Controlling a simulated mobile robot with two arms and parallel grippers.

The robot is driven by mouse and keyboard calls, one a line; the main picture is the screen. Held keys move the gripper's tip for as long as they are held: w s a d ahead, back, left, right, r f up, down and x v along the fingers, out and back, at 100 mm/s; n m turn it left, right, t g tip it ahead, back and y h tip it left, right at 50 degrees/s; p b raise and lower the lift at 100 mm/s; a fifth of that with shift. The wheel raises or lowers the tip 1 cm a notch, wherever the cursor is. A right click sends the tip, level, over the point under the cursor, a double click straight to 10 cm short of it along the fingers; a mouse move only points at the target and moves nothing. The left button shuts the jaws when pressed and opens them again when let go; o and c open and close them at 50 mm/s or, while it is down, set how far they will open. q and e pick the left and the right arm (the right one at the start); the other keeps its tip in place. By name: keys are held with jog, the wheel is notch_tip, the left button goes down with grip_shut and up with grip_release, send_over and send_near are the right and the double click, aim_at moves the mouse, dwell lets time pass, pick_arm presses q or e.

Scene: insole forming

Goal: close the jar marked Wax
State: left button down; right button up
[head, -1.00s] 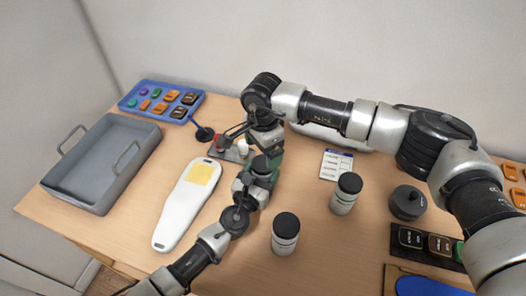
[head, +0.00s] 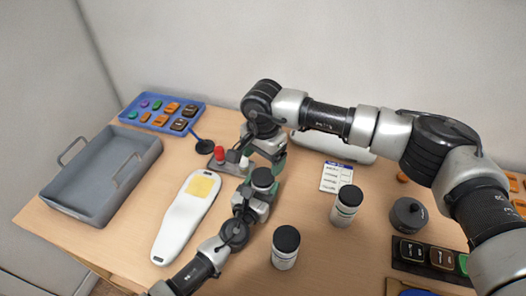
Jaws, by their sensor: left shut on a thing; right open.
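My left gripper (head: 268,196) is shut on what looks like a third jar (head: 263,178), black on top. Its body and label are mostly hidden, so I cannot tell whether it is marked Wax. My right gripper (head: 276,163) is open just behind and above that black top, apparently apart from it.
A grey tray (head: 62,206) and a blue organiser (head: 128,112) are at the left. A white insole-shaped board (head: 180,232) lies near the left arm. A red-knobbed device (head: 219,154), a label card (head: 337,176) and a dark round pot (head: 408,214) stand around.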

aim_at(263, 176)
jog(key=shift+f, duration=3.05)
jog(key=c, duration=0.9)
jog(key=m, duration=0.3)
jog(key=o, duration=1)
jog(key=shift+r, duration=2.25)
jog(key=shift+o, duration=1)
